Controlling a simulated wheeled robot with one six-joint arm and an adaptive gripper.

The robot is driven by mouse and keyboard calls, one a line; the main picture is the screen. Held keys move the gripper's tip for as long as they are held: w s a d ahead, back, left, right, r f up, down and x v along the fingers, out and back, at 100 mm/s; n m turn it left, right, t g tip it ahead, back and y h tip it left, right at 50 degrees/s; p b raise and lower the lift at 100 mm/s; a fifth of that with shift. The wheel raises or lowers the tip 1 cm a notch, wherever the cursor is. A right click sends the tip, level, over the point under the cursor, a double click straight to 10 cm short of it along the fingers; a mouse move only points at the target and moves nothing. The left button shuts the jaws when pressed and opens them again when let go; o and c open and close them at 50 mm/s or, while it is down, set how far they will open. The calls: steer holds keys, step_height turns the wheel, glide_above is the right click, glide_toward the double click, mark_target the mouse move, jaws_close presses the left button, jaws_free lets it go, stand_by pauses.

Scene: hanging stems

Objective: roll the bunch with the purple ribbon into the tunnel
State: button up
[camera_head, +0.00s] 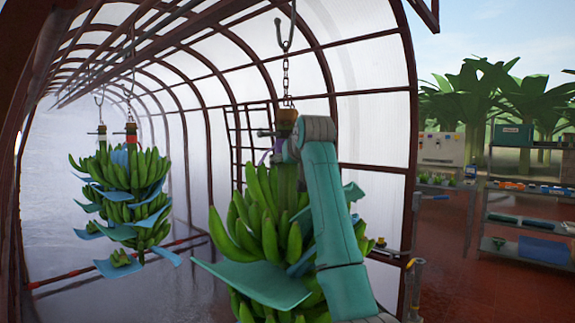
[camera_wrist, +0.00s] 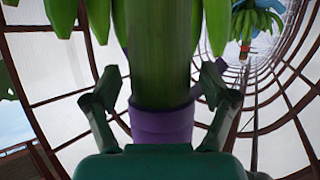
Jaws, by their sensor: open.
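The near banana bunch (camera_head: 262,225) hangs upright from a chain and hook, with blue sheets among its hands. A purple ribbon (camera_wrist: 162,125) wraps its green stem (camera_wrist: 165,50); only a little purple shows in the head view (camera_head: 265,158). My gripper (camera_wrist: 162,95) is open, with one finger on each side of the stem close to the ribbon. Gaps show between the fingers and the stem. In the head view my gripper (camera_head: 285,145) is at the stem above the fruit, its fingers mostly hidden. The arched tunnel (camera_head: 185,90) opens behind and left.
Two more bunches (camera_head: 130,190) hang inside the tunnel at left, overlapping in view; one has a red band (camera_head: 131,128) on its stem. Red and white floor-level rails (camera_head: 75,275) run along the tunnel. Shelves (camera_head: 530,190) with boxes stand outside at right.

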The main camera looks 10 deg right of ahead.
steer(key=shift+w+f, duration=0.2)
steer(key=shift+w, duration=0.3)
